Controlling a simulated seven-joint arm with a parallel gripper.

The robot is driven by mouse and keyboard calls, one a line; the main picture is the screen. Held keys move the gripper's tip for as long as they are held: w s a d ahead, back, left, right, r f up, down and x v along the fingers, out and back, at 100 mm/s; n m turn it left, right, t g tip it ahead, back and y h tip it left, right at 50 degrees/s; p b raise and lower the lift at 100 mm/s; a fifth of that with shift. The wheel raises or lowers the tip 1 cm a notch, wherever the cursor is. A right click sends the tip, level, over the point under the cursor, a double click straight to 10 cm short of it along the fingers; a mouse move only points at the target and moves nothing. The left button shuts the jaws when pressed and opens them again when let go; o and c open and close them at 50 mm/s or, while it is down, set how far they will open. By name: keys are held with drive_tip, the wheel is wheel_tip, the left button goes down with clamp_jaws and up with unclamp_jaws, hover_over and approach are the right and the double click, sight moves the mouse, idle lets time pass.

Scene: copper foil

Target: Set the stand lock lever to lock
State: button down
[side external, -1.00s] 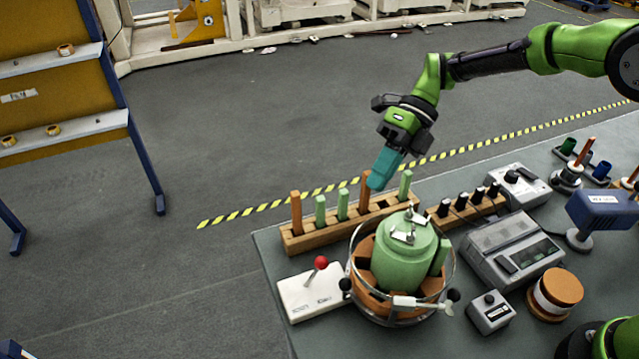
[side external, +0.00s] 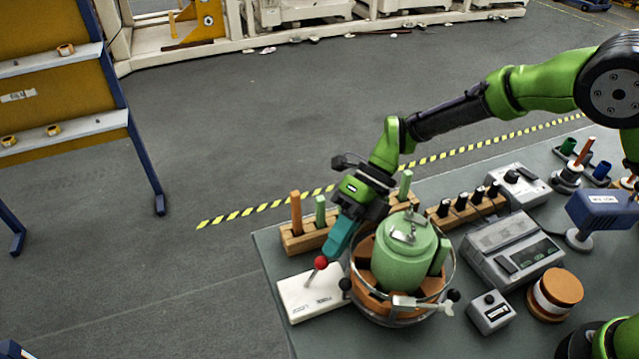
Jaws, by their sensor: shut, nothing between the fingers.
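The lever with a red ball knob (side external: 321,263) stands on a white box (side external: 311,297) at the table's front left corner. The box has small lettering, too small to read for sure. My gripper (side external: 335,254) has teal fingers, shut and empty, pointing down just behind and right of the red knob. The fingertips look very close to the knob; I cannot tell whether they touch it. The green pot-like vessel (side external: 403,262) in its ring stand (side external: 398,318) is right of the lever box, close to my gripper.
A wooden rack (side external: 297,243) with orange and green sticks stands behind the lever box, partly hidden by my gripper. A grey device (side external: 513,250), a small grey box (side external: 491,313) and a copper-coloured roll (side external: 556,294) are to the right.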

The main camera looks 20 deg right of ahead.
drive_tip(key=shift+a+r, duration=0.1)
idle(0.3)
drive_tip(key=shift+a+r+h, duration=0.15)
drive_tip(key=shift+a+h, duration=0.05)
drive_tip(key=shift+h, duration=0.6)
drive_tip(key=shift+a+r, duration=0.1)
drive_tip(key=shift+a+r+h, duration=0.1)
drive_tip(key=shift+a+h, duration=0.05)
drive_tip(key=shift+h, duration=0.45)
drive_tip(key=shift+a+r, duration=0.2)
drive_tip(key=shift+a, duration=0.25)
drive_tip(key=shift+a+r, duration=0.2)
drive_tip(key=shift+a, duration=0.4)
drive_tip(key=shift+s, duration=0.15)
